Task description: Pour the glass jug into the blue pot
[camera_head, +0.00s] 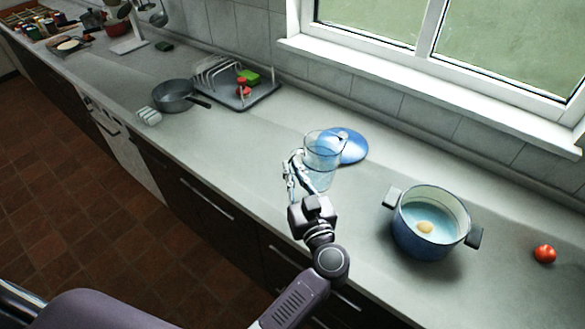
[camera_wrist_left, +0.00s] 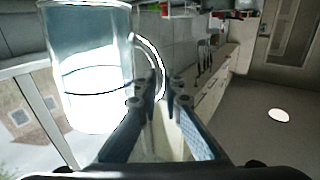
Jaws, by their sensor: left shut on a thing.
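The glass jug (camera_head: 322,160) is clear and stands about upright left of the blue pot. My left gripper (camera_head: 297,172) is at the jug's left side, shut on its handle. In the left wrist view the gripper's fingers (camera_wrist_left: 160,95) close on the curved handle, and the jug (camera_wrist_left: 95,70) fills the upper left. The blue pot (camera_head: 402,232) is open, with two dark handles, pale liquid and a small yellowish round thing inside. I cannot tell whether the jug touches the counter. My right gripper is not in view.
A blue lid (camera_head: 352,148) lies on the counter (camera_head: 250,185) just behind the jug. A tomato (camera_head: 545,254) is right of the pot. A grey pan (camera_head: 172,96) and a dish rack (camera_head: 240,92) stand farther left. The counter between jug and pot is clear.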

